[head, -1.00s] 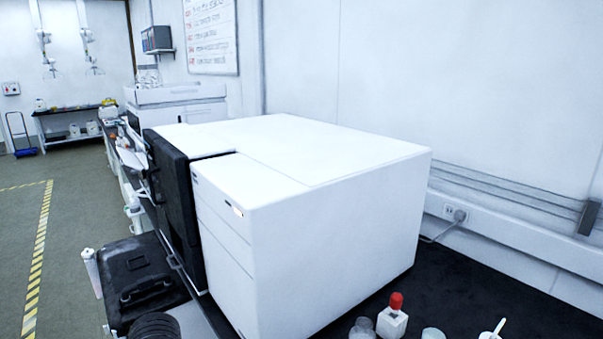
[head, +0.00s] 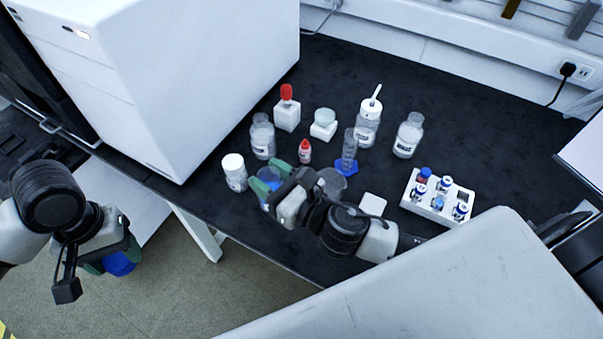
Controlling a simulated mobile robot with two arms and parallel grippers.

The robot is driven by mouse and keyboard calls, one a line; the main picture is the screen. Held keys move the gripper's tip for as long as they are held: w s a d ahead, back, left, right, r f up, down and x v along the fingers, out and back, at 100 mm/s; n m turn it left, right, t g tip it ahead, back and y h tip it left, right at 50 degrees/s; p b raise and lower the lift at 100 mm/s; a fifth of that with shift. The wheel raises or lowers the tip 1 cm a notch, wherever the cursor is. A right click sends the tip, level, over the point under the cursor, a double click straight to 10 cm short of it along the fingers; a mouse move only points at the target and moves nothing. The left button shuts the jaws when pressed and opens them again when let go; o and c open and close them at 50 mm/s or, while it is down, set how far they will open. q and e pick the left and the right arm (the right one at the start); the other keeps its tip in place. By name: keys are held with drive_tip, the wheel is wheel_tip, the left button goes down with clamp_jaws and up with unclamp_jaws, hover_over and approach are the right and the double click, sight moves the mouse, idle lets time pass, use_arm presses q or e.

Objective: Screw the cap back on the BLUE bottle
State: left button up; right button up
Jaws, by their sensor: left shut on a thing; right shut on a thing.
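A bottle with blue contents (head: 269,183) stands near the front edge of the black bench, and its top looks open. My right gripper (head: 268,179) is shut on it, with a green fingertip on each side. A blue cap (head: 120,264) is in my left gripper (head: 112,262), which is shut on it. This gripper is at the lower left, off the bench and over the floor, well apart from the bottle. My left gripper's fingers partly hide the cap.
A white-lidded bottle (head: 234,172) stands just left of the blue bottle. A small red-capped bottle (head: 305,152), a cylinder on a blue base (head: 348,155) and a clear beaker (head: 333,182) are close by. A vial rack (head: 437,197) stands right. A large white instrument (head: 190,75) fills the upper left.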

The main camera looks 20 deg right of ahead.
drive_tip(key=shift+w+a+r+n+g+y, duration=0.1)
drive_tip(key=shift+w+a+n+g+y, duration=0.35)
drive_tip(key=shift+a, duration=0.35)
drive_tip(key=shift+w+a+r+n+g+y, duration=0.1)
drive_tip(key=shift+w+a+n+g+y, duration=0.2)
drive_tip(key=shift+a+y, duration=0.45)
drive_tip(key=shift+w+a+n+g+y, duration=0.3)
drive_tip(key=shift+a+n+y, duration=0.25)
drive_tip(key=shift+a, duration=0.25)
drive_tip(key=shift+s, duration=0.1)
drive_tip(key=s+d+m+t+h, duration=0.2)
drive_tip(key=s+d+m+h, duration=0.1)
drive_tip(key=d+h, duration=0.3)
drive_tip(key=s+d+m+t+h, duration=0.2)
drive_tip(key=d+m+h, duration=0.3)
drive_tip(key=d, duration=0.3)
drive_tip(key=shift+s+f+h, duration=0.35)
drive_tip(key=shift+s+f, duration=0.1)
drive_tip(key=shift+s, duration=0.05)
